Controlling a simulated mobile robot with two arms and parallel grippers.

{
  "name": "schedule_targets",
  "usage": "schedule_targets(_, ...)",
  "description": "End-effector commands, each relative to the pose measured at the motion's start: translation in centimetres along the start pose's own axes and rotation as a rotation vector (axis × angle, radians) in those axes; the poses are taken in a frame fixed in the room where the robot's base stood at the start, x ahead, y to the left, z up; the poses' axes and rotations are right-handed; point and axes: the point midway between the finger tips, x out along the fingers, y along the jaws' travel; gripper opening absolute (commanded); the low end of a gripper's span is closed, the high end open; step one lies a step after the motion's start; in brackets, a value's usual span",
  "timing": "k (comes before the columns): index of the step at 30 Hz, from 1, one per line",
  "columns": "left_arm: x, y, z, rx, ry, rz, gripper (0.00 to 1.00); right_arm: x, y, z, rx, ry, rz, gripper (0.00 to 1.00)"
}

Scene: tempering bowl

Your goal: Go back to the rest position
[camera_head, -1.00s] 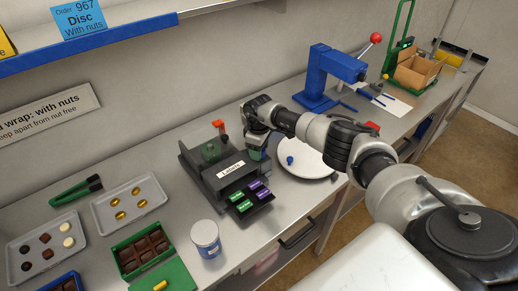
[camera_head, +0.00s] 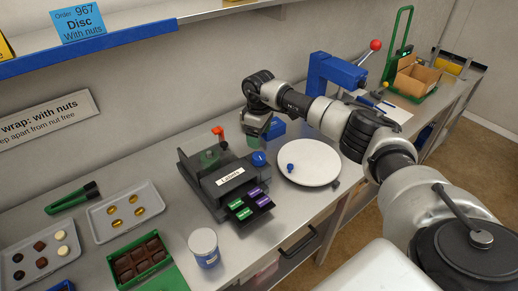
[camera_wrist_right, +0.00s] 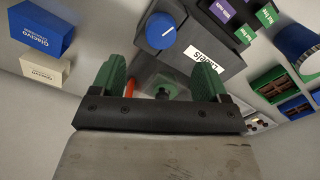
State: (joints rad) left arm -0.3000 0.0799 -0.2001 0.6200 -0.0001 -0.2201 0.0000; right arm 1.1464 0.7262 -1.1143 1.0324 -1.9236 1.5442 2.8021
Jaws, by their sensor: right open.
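My right gripper (camera_head: 256,138) is raised above the bench near the back wall, behind and right of the dark label machine (camera_head: 197,160). In the right wrist view its two green fingers (camera_wrist_right: 160,76) are apart with nothing held between them. The label machine's blue knob (camera_wrist_right: 160,30), its "Labels" plate and a red lever show beyond the fingers. My right arm reaches in from the right, above the bench. My left gripper is not in view.
Blue and cream boxes (camera_wrist_right: 40,28) show in the wrist view.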

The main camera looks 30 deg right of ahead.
Motion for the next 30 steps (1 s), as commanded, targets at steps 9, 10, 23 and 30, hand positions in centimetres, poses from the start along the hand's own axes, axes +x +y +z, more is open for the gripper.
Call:
schedule_targets(9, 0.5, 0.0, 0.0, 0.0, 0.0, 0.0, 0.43, -1.7, 0.0, 0.0, -0.001, 0.0, 0.0, 0.75)
schedule_targets(10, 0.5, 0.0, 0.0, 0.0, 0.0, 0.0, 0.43, -1.7, 0.0, 0.0, -0.001, 0.0, 0.0, 0.75)
schedule_targets(23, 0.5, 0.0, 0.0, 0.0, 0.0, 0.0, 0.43, -1.5, -0.3, -0.2, -0.012, 0.008, -0.006, 0.75)
schedule_targets(30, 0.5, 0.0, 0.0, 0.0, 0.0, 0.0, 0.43, 2.2, -8.6, -5.8, -0.315, 0.305, -0.156, 0.75)
